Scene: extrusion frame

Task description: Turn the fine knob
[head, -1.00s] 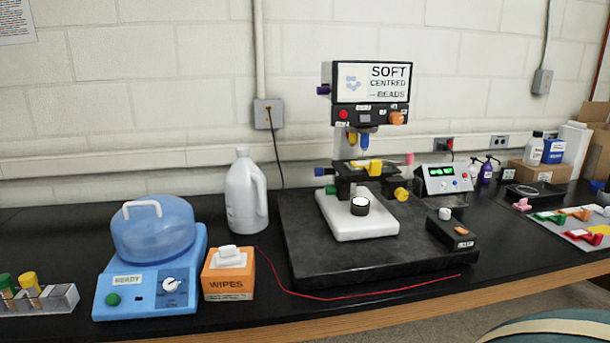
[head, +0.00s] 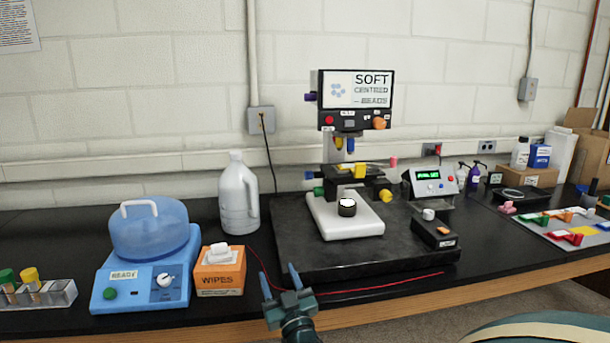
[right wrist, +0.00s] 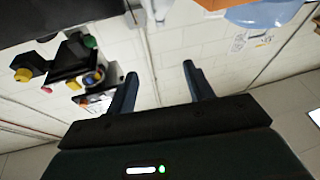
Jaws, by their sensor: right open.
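The microscope (head: 337,185) stands on a dark slab on the bench. It has an orange knob (head: 379,123) and a purple knob (head: 310,97) beside its screen. Lower down are a yellow knob (head: 385,195) at the right and a green knob (head: 318,191) at the left. No label tells me which is the fine knob. My right gripper (head: 279,277) is open and empty near the bench's front edge, in front of the slab and apart from every knob. The right wrist view shows its spread fingers (right wrist: 160,78) and the microscope (right wrist: 75,62) upside down. My left gripper is out of view.
An orange wipes box (head: 219,276) and a blue device with a domed lid (head: 142,285) stand left of my gripper. A white jug (head: 238,195) is behind. A small black box (head: 434,232) sits on the slab's right. A red cable (head: 380,284) crosses the front.

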